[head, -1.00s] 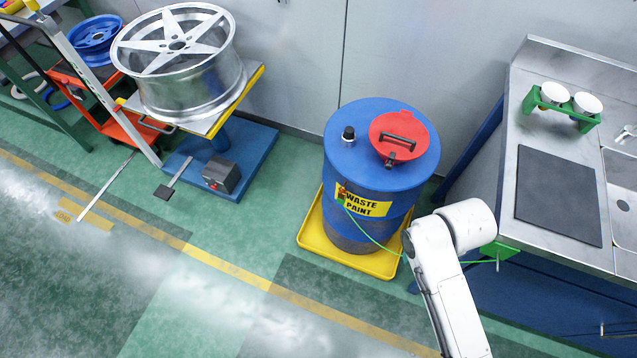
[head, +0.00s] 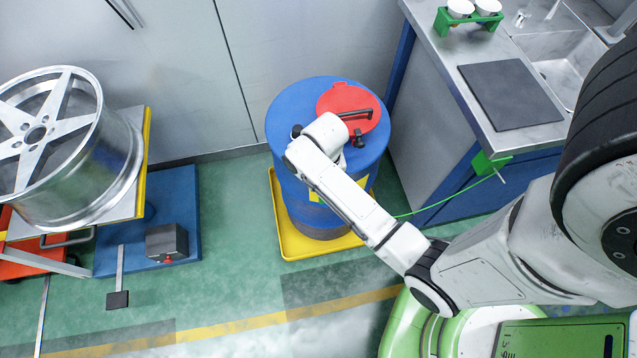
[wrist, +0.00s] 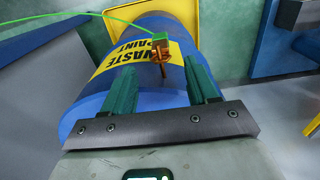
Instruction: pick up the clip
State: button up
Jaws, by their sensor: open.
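The clip (wrist: 161,50) shows in the wrist view as a copper-orange clamp with a green part on top, against the side of the blue drum (wrist: 150,85) beside its yellow WASTE PAINT label (wrist: 122,60). A green cable (wrist: 65,16) runs from it to the left. My gripper (wrist: 160,66) is open, its two green fingers on either side of the clip in the picture. The clip looks beyond the fingertips; the exact gap is hard to judge. In the head view my arm covers the clip and most of the label; the gripper's fingers are hidden.
The drum (head: 285,108) has a red lid (head: 368,100) and stands in a yellow tray (head: 283,237). The cable (head: 440,207) runs to a green block on a steel bench (head: 447,55) at right. A silver wheel (head: 85,180) on a stand is at left. Floor in front is open.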

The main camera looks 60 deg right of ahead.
jog(key=shift+s+a+f, duration=0.1)
jog(key=shift+a+f, duration=0.05)
jog(key=shift+f, duration=1.65)
jog(key=shift+s+a+f, duration=0.1)
jog(key=shift+a+f, duration=0.05)
jog(key=shift+f, duration=1.6)
jog(key=c, duration=1.1)
